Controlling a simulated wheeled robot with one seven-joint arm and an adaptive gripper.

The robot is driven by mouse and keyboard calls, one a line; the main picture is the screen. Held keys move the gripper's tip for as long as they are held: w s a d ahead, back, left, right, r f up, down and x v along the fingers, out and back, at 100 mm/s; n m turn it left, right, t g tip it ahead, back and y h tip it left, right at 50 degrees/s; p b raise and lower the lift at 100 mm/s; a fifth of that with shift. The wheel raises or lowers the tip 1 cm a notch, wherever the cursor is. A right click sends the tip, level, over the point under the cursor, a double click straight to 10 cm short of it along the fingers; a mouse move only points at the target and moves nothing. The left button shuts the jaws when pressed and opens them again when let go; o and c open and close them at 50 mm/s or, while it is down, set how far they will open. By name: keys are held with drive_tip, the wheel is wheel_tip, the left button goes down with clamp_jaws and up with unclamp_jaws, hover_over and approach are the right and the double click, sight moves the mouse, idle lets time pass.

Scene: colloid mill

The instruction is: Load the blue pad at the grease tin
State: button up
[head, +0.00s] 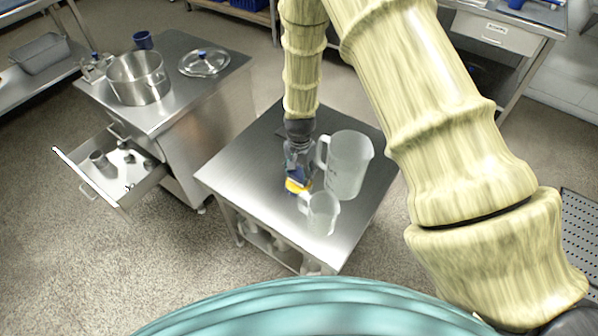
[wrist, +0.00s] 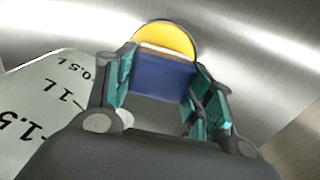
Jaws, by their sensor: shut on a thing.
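My gripper (head: 297,172) is low over the small steel table in the head view. In the wrist view its teal-lined fingers (wrist: 160,88) are shut on the blue pad (wrist: 158,78), one finger on each side. The pad's flat blue face is towards the wrist camera. Just beyond the pad is the round grease tin with yellow grease (wrist: 168,37); its near part is hidden behind the pad. The yellow grease (head: 294,187) also shows just below the gripper in the head view. I cannot tell whether the pad touches the grease.
A large measuring jug (head: 349,165) stands close right of the gripper, and a smaller jug (head: 321,214) stands just in front. The table's left side (head: 236,172) is clear. A steel cabinet with a pot (head: 139,80), a lid (head: 204,63) and an open drawer (head: 113,182) stands left.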

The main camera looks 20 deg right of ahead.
sight(300, 172)
drive_tip(key=shift+s+f, duration=0.15)
drive_tip(key=shift+f, duration=0.4)
idle(2.1)
drive_tip(key=shift+r, duration=0.15)
drive_tip(key=shift+r+p, duration=2.4)
drive_tip(key=shift+r, duration=1)
drive_tip(key=shift+r, duration=0.25)
wheel_tip(300, 172, up, 6)
drive_tip(key=p, duration=0.2)
drive_tip(key=s+a+n+b, duration=0.2)
drive_tip(key=s+n, duration=0.5)
drive_tip(key=n, duration=0.3)
drive_tip(key=shift+f, duration=0.4)
